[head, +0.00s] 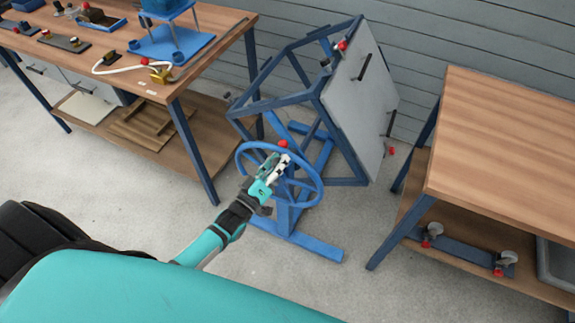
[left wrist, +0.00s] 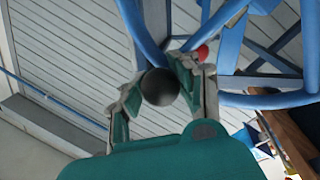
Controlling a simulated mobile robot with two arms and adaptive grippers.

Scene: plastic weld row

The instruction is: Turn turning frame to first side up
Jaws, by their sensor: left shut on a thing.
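The turning frame (head: 262,104) is a dark blue open cage on a blue stand. A grey plate (head: 362,100) is fixed on its right side and stands steeply tilted, with red-tipped clamps at its edges. A blue handwheel (head: 320,186) faces me at the front of the frame. My left gripper (head: 276,168) is at the wheel's middle and upper part. In the left wrist view it is shut on a dark round knob (left wrist: 160,87) beside the blue wheel rim. A red knob (head: 283,144) sits just above the gripper. My right gripper is not in view.
A wooden workbench (head: 215,30) with parts and a blue fixture stands at the left.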

